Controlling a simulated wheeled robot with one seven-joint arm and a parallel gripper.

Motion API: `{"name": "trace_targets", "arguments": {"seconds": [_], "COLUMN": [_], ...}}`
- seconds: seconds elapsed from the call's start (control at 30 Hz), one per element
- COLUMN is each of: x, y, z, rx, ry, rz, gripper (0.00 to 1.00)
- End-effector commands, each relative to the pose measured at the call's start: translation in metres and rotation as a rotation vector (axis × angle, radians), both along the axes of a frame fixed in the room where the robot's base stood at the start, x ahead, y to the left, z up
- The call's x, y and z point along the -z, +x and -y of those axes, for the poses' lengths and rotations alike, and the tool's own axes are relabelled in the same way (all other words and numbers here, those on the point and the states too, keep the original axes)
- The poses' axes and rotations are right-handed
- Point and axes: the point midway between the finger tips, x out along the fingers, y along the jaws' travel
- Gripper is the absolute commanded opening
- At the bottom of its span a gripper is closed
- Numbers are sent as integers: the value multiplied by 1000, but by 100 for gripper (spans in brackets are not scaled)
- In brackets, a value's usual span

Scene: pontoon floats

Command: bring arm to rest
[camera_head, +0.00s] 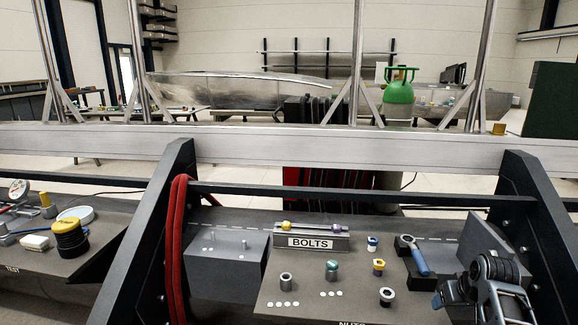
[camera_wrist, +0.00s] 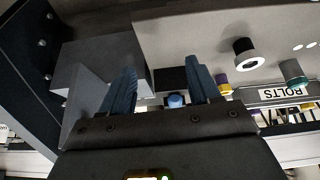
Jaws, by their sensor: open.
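My gripper (camera_wrist: 160,78) is open in the wrist view, its two blue fingers apart with nothing held between them. Below them, part of a dark block and a blue round end show in the gap; I cannot tell the distance. In the head view my arm reaches in at the lower right, with the gripper low over the right end of the bench (camera_head: 300,300). A blue-handled tool (camera_head: 418,258) leans in a dark holder just left of it. I cannot see the gripper touching anything.
A BOLTS rack (camera_head: 311,241) stands at the bench's back. Several nuts, including a black-and-white one (camera_head: 386,296) and a teal one (camera_head: 332,270), stand left of my gripper. A slanted grey panel (camera_head: 490,240) rises behind it. A dark frame post (camera_head: 540,220) is close on the right.

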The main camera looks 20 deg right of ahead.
Motion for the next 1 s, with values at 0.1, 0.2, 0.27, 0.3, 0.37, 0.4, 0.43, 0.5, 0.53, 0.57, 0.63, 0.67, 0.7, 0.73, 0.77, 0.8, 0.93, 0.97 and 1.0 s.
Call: {"name": "trace_targets", "arguments": {"seconds": [0.1,0.2,0.27,0.3,0.37,0.4,0.43,0.5,0.53,0.57,0.63,0.67,0.7,0.73,0.77,0.8,0.93,0.97,1.0], "x": [22,42,52,58,64,68,70,72,72,72,70,68,65,62,59,54,32,26,17], "y": [-7,-18,-27,-34,-45,-53,-59,-74,-81,-89,-107,-115,-125,-133,-142,-153,-190,-198,-210], "z": [-33,-69,-93,-108,-131,-145,-156,-181,-191,-201,-224,-234,-246,-254,-263,-274,-306,-313,-322], "rx": [-22,-46,-63,-74,-92,-103,-113,-135,-145,-154,-177,-187,-201,-211,-221,-234,-281,-292,-305], "ry": [-24,-52,-71,-84,-102,-114,-121,-140,-147,-153,-167,-172,-179,-185,-190,-194,-208,-211,-212], "rz": [24,56,81,98,126,144,157,192,206,222,257,272,294,310,326,347,419,436,458], "gripper": [62,62,62,62,62,62,62,62,62,62,62,62,62,62,62,62,62,62,62]}}
